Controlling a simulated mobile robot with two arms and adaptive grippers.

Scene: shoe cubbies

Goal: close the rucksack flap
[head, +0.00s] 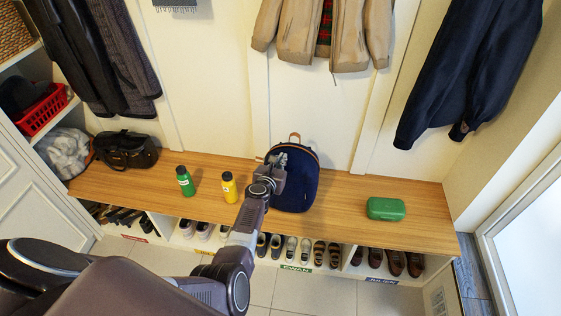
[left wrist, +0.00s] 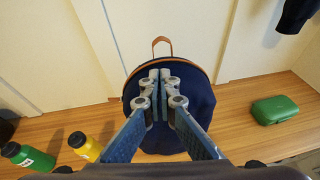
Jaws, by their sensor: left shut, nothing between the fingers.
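The dark blue rucksack (head: 300,188) stands upright on the wooden bench against the back wall, with a tan handle loop and tan trim at its top. It also shows in the left wrist view (left wrist: 198,102), behind my fingers. My left gripper (head: 281,158) is shut and empty, in front of the upper left part of the rucksack. In the left wrist view its fingertips (left wrist: 154,76) lie together over the rucksack's upper front. I cannot tell whether they touch it. The arm and fingers hide part of the front, and the flap's state is unclear. My right gripper is not in view.
A green bottle (head: 185,181) and a yellow bottle (head: 229,187) stand left of the rucksack. A green box (head: 386,209) lies to its right. A black bag (head: 126,150) sits at the bench's left end. Jackets hang above; shoes fill the cubbies below.

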